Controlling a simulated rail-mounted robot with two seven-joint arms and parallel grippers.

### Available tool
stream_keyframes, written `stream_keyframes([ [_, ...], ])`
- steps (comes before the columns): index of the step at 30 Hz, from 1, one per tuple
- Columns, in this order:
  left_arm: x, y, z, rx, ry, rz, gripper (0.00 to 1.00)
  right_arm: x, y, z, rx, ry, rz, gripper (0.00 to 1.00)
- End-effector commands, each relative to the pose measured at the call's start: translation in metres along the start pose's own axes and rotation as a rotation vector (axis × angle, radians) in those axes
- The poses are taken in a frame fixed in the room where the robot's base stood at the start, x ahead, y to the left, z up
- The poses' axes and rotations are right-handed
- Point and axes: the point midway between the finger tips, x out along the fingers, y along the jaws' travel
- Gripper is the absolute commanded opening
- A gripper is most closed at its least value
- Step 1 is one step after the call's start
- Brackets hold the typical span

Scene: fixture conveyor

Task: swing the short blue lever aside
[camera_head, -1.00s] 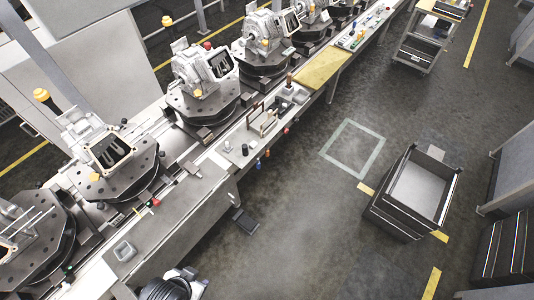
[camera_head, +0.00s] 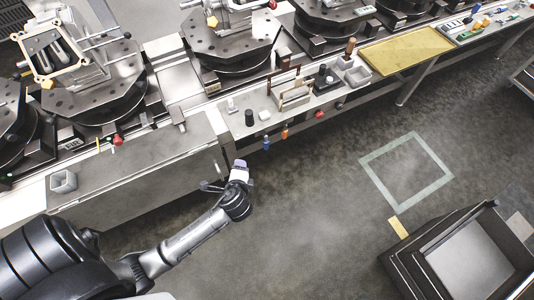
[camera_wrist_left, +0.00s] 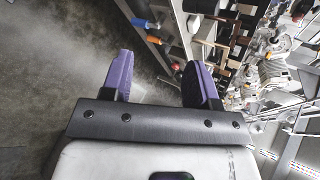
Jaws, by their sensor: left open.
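The short blue lever (camera_head: 265,143) hangs at the front edge of the workbench shelf, left of an orange lever (camera_head: 284,132) and a red one (camera_head: 320,114). In the left wrist view the blue lever (camera_wrist_left: 139,22) is near the top, beyond the fingers. My left gripper (camera_head: 239,169) is in front of the bench, below and left of the blue lever and apart from it. In the left wrist view its two purple fingers (camera_wrist_left: 161,65) are spread, with nothing held between them. My right gripper is not in view.
The grey shelf (camera_head: 238,125) carries a rack, a black cylinder (camera_head: 249,118) and small parts. Machine fixtures on round turntables stand behind it. A black bin (camera_head: 470,265) stands at lower right.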

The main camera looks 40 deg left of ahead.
Motion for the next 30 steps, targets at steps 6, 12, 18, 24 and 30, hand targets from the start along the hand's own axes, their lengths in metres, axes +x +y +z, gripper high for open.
stream_keyframes([
  [6,0.085,0.047,-0.036,0.326,-0.08,-0.174,0.54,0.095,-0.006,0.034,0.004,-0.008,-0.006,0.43],
  [12,0.145,0.073,-0.066,0.637,-0.172,-0.315,0.54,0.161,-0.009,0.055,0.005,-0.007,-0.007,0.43],
  [18,0.194,0.096,-0.095,0.926,-0.269,-0.427,0.54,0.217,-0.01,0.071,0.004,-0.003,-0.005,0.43],
  [24,0.225,0.11,-0.116,1.136,-0.347,-0.499,0.54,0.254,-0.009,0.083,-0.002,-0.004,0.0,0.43],
  [30,0.24,0.116,-0.127,1.248,-0.39,-0.534,0.54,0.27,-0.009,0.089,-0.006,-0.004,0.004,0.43],
])
